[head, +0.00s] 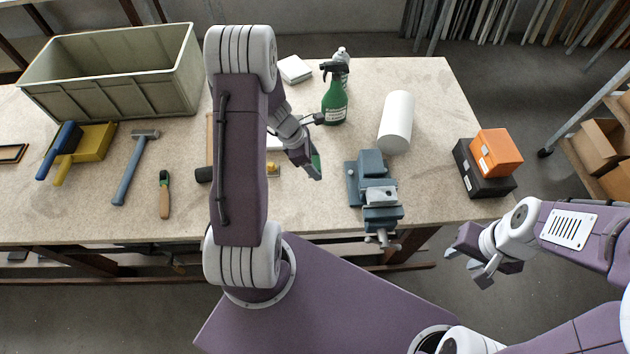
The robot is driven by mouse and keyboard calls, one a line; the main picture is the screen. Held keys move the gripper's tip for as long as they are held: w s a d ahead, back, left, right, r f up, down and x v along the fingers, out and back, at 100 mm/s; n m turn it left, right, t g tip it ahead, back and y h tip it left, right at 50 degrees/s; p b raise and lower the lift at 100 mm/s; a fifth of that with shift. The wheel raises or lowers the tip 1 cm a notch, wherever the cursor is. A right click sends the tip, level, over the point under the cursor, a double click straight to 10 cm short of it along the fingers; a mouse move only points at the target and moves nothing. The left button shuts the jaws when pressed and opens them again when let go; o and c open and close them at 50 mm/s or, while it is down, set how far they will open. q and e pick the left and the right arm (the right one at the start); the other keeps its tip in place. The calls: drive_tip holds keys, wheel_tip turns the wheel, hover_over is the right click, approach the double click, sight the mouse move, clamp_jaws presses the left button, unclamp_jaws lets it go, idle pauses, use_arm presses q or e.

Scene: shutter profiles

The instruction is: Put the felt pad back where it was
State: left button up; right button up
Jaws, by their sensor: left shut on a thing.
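My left gripper (308,160) is over the middle of the workbench and shut on a thin green piece, which looks like the felt pad (316,162). The pad is seen nearly edge-on and partly hidden by the fingers. It is left of the blue-grey vise (373,165) and in front of the green spray bottle (335,102). I cannot tell how high it is above the bench. My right gripper (471,266) is open and empty, off the front right corner of the bench.
An orange box (497,150) sits on a black box (475,179) at right. A grey-green crate (115,80), a yellow dustpan (93,142), a hammer (134,168) and a wooden-handled tool (165,198) are at left. My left arm hides part of the bench (300,218).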

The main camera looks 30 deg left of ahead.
sight(314, 182)
use_arm(q)
wheel_tip(314, 182, down, 4)
drive_tip(key=shift+s+a+r, duration=0.1)
drive_tip(key=shift+a+r, duration=0.05)
drive_tip(key=shift+r, duration=0.05)
drive_tip(key=shift+f, duration=0.15)
wheel_tip(314, 182, down, 3)
drive_tip(key=shift+f+b, duration=0.15)
drive_tip(key=shift+b, duration=0.45)
drive_tip(key=shift+f, duration=0.2)
drive_tip(key=shift+f, duration=0.2)
drive_tip(key=o, duration=1.3)
drive_tip(key=shift+r, duration=0.1)
